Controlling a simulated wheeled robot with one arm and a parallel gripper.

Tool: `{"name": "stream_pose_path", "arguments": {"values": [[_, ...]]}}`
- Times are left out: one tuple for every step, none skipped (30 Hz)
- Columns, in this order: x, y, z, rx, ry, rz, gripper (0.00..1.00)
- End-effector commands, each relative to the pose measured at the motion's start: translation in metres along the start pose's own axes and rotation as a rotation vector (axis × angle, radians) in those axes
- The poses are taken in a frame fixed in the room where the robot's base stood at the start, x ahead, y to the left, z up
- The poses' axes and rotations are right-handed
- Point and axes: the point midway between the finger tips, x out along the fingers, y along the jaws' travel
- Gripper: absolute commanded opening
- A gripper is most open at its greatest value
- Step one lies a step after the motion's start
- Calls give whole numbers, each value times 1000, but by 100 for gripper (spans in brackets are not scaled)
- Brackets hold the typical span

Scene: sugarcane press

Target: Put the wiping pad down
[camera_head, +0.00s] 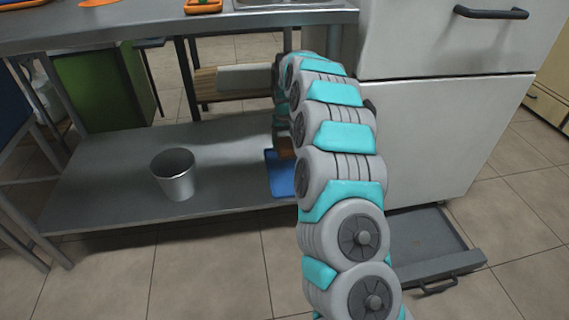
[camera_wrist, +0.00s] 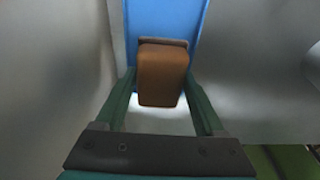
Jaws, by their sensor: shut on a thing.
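The wiping pad (camera_wrist: 162,78) is a brown-orange block with a darker strip along its far edge. My gripper (camera_wrist: 161,75) is shut on it, one green finger on each side. In the wrist view the blue tray (camera_wrist: 165,18) shows behind the pad; I cannot tell whether the pad touches it. In the head view the blue tray (camera_head: 281,178) lies on the lower metal shelf, partly hidden by my arm. A small brown part of the pad (camera_head: 286,148) shows just above it. My gripper is mostly hidden there.
A grey metal bucket (camera_head: 174,175) stands on the lower shelf (camera_head: 105,185), left of the tray, with bare shelf around it. The steel counter (camera_head: 150,25) is overhead. A white cabinet (camera_head: 430,130) stands at right. A low tray with a handle (camera_head: 430,245) lies on the floor before it.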

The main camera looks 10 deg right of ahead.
Motion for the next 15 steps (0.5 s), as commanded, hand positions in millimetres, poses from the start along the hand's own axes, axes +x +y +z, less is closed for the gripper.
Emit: {"name": "stream_pose_path", "arguments": {"values": [[11, 0, 3, 0, -4, -1, 19], [16, 0, 4, 0, -4, -1, 19], [23, 0, 4, 0, -3, -1, 19], [27, 0, 5, 0, -2, -1, 19], [30, 0, 5, 0, -2, -1, 19], [33, 0, 6, 0, -2, -1, 19], [35, 0, 6, 0, -2, 0, 19], [37, 0, 6, 0, -2, 0, 19], [40, 0, 7, -1, -3, 0, 19], [44, 0, 8, -1, -3, 0, 19], [48, 0, 8, -1, -4, 0, 19], [55, 0, 10, -1, -5, 1, 19], [60, 0, 10, -1, -5, 1, 19], [65, 0, 11, -1, -4, 1, 19], [71, 0, 12, -1, -3, 0, 19]]}}
